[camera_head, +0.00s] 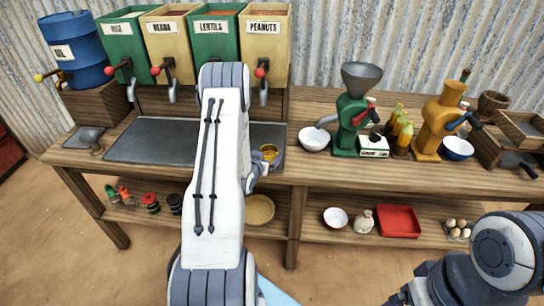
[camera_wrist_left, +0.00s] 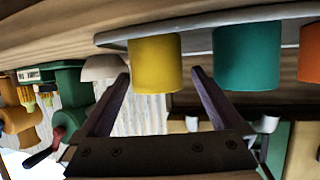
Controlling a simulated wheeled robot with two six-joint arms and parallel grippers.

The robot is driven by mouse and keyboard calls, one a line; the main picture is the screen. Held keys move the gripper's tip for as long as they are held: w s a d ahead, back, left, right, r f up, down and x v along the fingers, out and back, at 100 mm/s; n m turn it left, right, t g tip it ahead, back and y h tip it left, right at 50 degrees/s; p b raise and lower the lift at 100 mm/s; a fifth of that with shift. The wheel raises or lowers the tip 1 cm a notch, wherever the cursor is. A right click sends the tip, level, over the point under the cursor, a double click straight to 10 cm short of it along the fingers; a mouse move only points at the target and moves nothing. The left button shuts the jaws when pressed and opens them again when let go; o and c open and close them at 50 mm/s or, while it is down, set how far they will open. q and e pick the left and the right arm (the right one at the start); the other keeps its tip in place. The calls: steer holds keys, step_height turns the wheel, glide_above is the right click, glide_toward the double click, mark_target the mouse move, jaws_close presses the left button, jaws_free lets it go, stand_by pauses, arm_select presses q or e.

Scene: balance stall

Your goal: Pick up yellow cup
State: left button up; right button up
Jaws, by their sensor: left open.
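The yellow cup (camera_wrist_left: 155,65) stands on a grey tray (camera_wrist_left: 200,32) in the left wrist view, which is upside down. In the head view a small part of the cup (camera_head: 269,151) shows just right of my left arm. My left gripper (camera_wrist_left: 160,76) is open, with one fingertip on each side of the cup in the picture. I see no clear contact, and I cannot tell how deep the cup sits between the fingers. In the head view my left gripper (camera_head: 264,168) is mostly hidden by its arm. My right gripper is out of view.
A teal cup (camera_wrist_left: 247,55) stands close beside the yellow one, with an orange cup (camera_wrist_left: 310,38) beyond it. A white bowl (camera_head: 313,138) and a green grinder (camera_head: 348,115) stand to the right. Dispensers (camera_head: 165,50) line the back.

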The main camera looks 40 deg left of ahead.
mark_target(271, 153)
arm_select(q)
steer(key=shift+d+f+p+x, duration=0.1)
steer(key=shift+p+x, duration=0.25)
steer(key=shift+x, duration=1.1)
steer(key=shift+d+f+p+x, duration=0.1)
steer(key=shift+p+x, duration=0.25)
steer(key=shift+x, duration=1.05)
steer(key=c, duration=1.3)
